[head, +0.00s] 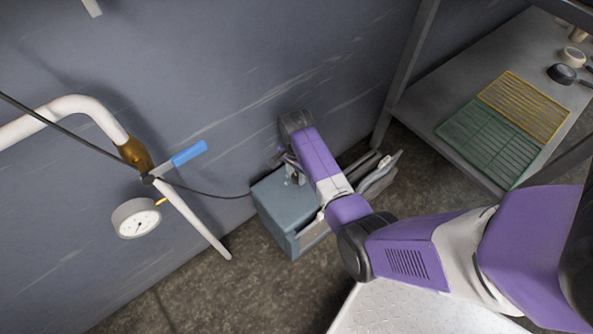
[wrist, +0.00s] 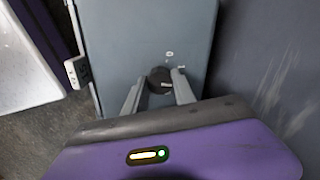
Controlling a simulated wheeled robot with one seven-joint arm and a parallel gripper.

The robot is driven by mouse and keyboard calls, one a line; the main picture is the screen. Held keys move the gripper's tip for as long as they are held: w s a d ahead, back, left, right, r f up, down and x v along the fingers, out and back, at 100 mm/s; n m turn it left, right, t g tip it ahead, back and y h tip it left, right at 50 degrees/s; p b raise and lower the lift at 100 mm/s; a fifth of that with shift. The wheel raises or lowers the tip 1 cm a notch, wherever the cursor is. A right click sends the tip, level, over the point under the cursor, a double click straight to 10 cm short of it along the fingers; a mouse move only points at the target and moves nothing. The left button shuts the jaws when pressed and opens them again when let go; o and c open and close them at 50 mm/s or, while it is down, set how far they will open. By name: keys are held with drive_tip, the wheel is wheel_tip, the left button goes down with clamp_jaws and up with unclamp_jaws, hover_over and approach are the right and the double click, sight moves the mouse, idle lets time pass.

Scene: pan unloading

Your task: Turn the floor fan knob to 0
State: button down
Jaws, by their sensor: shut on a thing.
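The floor fan's grey box (head: 272,222) stands on the floor by the wall, and its grey panel (wrist: 125,35) fills the middle of the wrist view. A dark round knob (wrist: 161,79) sits on that panel, with small pale marks near it. My gripper (wrist: 158,90) has one finger on each side of the knob and is shut on it. In the head view my gripper (head: 292,176) reaches down to the top of the box; the knob cannot be made out there. The knob's pointer and setting are too small to read.
A white pipe with a blue-handled valve (head: 188,153) and a round gauge (head: 136,218) is on the left. A dark cable runs from the left to the box. A metal shelf (head: 455,85) with green and yellow racks stands at the right. Floor at lower left is clear.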

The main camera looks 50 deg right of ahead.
drive_tip(key=n+p, duration=0.1)
drive_tip(key=n, duration=0.1)
drive_tip(key=n+p, duration=0.1)
drive_tip(key=shift+r+n+p, duration=0.2)
drive_tip(key=shift+n+p, duration=0.15)
drive_tip(key=shift+n, duration=0.05)
drive_tip(key=n+p, duration=0.1)
drive_tip(key=n, duration=0.2)
drive_tip(key=shift+n+p, duration=0.3)
drive_tip(key=shift+p, duration=0.1)
drive_tip(key=n+p, duration=0.1)
drive_tip(key=n, duration=0.2)
drive_tip(key=shift+f+n, duration=0.1)
drive_tip(key=shift+n, duration=0.2)
drive_tip(key=shift+n+p, duration=0.6)
drive_tip(key=shift+n, duration=1.5)
drive_tip(key=c, duration=1)
unclamp_jaws()
drive_tip(key=shift+f, duration=0.1)
